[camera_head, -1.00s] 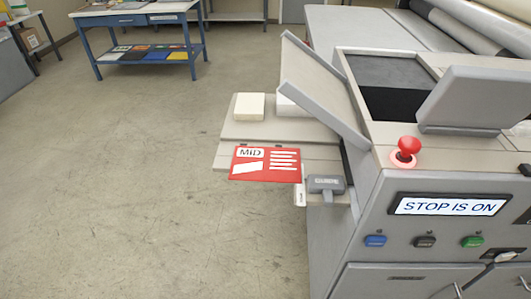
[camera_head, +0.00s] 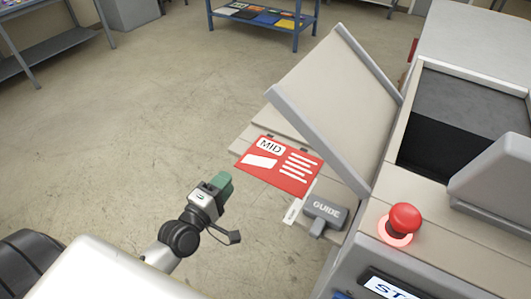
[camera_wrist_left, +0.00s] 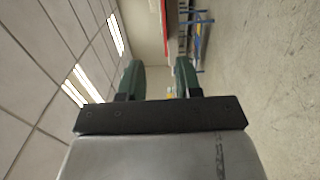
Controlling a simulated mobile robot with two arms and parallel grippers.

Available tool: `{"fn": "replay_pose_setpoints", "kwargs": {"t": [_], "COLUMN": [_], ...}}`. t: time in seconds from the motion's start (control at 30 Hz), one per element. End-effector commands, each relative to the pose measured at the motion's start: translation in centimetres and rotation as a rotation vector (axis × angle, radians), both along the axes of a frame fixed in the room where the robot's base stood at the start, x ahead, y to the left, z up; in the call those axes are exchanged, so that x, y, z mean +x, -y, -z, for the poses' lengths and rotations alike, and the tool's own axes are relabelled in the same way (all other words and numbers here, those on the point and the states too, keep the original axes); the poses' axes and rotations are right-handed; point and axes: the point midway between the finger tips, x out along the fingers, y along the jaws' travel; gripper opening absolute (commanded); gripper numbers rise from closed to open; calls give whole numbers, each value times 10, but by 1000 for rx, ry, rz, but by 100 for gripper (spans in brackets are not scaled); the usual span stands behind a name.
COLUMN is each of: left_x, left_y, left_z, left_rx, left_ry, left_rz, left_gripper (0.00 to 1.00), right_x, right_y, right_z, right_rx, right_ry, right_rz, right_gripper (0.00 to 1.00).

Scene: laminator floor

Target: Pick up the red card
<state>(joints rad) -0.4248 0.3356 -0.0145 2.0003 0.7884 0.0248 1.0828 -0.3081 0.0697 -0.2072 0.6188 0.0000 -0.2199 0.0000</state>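The red card (camera_head: 280,165), marked "MID" with white bars, lies flat on the light shelf (camera_head: 252,140) at the machine's left side. Its near left edge seems to reach the shelf's edge. My left gripper (camera_head: 223,182), with green fingers, is to the left of and nearer than the card, apart from it. In the left wrist view the two fingers (camera_wrist_left: 158,78) stand apart with nothing between them. A red strip shows at the top there; I cannot tell if it is the card. My right gripper is not in view.
A grey block marked GUIDE (camera_head: 325,211) sits just right of the card. A tilted panel (camera_head: 335,100) rises behind it. A red stop button (camera_head: 404,218) is on the machine top. A blue table (camera_head: 262,15) stands far back.

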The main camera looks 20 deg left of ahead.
Motion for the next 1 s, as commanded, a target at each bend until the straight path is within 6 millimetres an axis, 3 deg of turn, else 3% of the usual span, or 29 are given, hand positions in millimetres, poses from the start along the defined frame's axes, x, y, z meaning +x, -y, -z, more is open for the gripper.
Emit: {"fn": "replay_pose_setpoints", "kwargs": {"t": [0.27,0.5,0.83,1.0], "left_x": [24,58,65,65], "left_y": [7,18,19,19], "left_z": [0,5,8,8], "left_rx": [0,2,2,2], "left_ry": [0,1,-2,-2], "left_rz": [0,0,1,1], "left_gripper": [34,34,34,10], "right_x": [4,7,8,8], "right_y": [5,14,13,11], "right_z": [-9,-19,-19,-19], "right_rx": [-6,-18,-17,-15], "right_ry": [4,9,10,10], "right_rz": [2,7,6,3], "right_gripper": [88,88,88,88]}}
